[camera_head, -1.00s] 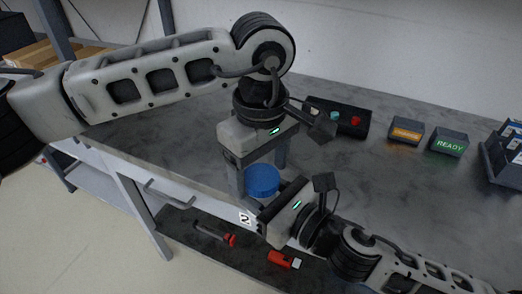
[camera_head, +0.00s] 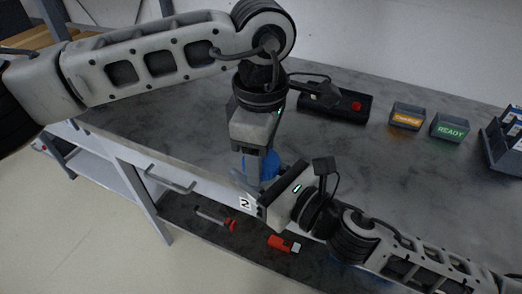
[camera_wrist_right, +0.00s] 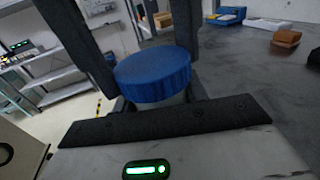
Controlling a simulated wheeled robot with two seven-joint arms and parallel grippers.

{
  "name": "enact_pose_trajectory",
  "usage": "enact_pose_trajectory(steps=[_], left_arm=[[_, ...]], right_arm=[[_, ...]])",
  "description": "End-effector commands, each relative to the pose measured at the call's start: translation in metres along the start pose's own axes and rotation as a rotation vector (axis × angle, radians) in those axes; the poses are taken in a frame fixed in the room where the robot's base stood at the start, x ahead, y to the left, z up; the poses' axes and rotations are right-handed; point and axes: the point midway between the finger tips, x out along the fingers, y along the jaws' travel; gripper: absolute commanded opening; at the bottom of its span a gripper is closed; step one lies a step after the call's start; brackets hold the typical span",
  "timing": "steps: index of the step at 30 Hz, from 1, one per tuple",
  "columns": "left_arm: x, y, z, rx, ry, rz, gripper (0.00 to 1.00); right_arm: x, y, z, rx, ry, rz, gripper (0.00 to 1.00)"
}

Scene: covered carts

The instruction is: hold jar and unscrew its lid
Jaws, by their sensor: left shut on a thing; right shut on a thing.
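The jar's blue lid (camera_head: 271,164) is partly hidden behind my left gripper in the head view. In the right wrist view the lid (camera_wrist_right: 153,76) shows whole, with a ribbed rim, on a pale jar (camera_wrist_right: 172,101) that is mostly hidden below it. My left gripper (camera_head: 256,180) points down from above and is shut on the lid, with a dark finger on each side of it. My right gripper (camera_head: 262,194) comes in low from the right and is shut on the jar below the lid. I cannot tell whether lid and jar have parted.
The grey worktop (camera_head: 370,165) is clear to the right. A dark button box (camera_head: 335,103), an orange-lit block (camera_head: 407,116), a READY block (camera_head: 449,127) and a blue-grey bin (camera_head: 507,150) stand towards the back. A drawer handle (camera_head: 170,181) and lower shelf (camera_head: 185,213) lie below the front edge.

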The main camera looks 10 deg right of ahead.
Motion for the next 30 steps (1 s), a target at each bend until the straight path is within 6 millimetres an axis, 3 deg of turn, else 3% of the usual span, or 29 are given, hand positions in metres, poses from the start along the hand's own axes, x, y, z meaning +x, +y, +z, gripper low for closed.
enact_pose_trajectory(steps=[3, 30], left_arm=[[-0.0004, 0.0004, 0.0002, -0.129, -0.001, 0.002, 0.26], [-0.0082, 0.0008, 0.0003, -0.127, -0.002, 0.004, 0.26]], right_arm=[[-0.0001, 0.0009, 0.0002, -0.001, -0.001, 0.002, 0.0], [0.0, 0.0003, 0.0002, 0.0, -0.001, 0.001, 0.0]])
